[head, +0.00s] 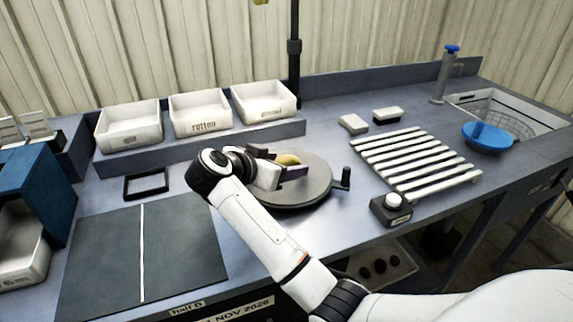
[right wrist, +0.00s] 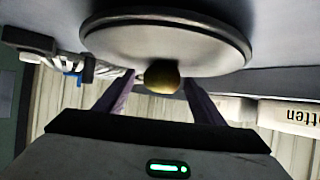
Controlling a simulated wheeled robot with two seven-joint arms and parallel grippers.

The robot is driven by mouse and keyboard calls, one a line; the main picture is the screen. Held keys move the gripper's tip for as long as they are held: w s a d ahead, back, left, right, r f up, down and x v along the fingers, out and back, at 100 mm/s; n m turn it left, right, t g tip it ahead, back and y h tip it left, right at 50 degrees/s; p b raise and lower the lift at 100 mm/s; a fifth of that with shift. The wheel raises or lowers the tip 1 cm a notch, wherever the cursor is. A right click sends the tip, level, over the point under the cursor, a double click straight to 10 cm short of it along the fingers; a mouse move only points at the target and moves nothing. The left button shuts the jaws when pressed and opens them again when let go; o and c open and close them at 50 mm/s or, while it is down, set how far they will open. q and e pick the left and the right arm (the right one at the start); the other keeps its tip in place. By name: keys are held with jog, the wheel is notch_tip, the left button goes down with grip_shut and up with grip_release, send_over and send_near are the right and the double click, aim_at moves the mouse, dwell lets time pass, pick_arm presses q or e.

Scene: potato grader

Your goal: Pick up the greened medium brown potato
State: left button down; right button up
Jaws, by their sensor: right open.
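The potato (head: 287,160), yellowish brown, lies on the round grey turntable (head: 310,188) in the head view, partly hidden by my right gripper. In the right wrist view the potato (right wrist: 162,76) looks brown with a greenish tint and sits at the turntable's (right wrist: 165,40) near edge. My right gripper (head: 288,165) is open, with its dark purple fingers on either side of the potato. The wrist view shows the fingers (right wrist: 158,90) spread to its left and right, with visible gaps, so it is not clamped. My left gripper is not in view.
Three white bins stand behind, including one labelled rotten (head: 203,125). A crank handle (head: 342,180) sticks out from the turntable's right side. A button box (head: 391,209) and a slatted white rack (head: 415,162) are to the right. A dark mat (head: 180,250) lies front left.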

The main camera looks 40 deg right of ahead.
jog(key=c, duration=1.2)
jog(key=shift+r, duration=0.1)
jog(key=shift+c, duration=0.2)
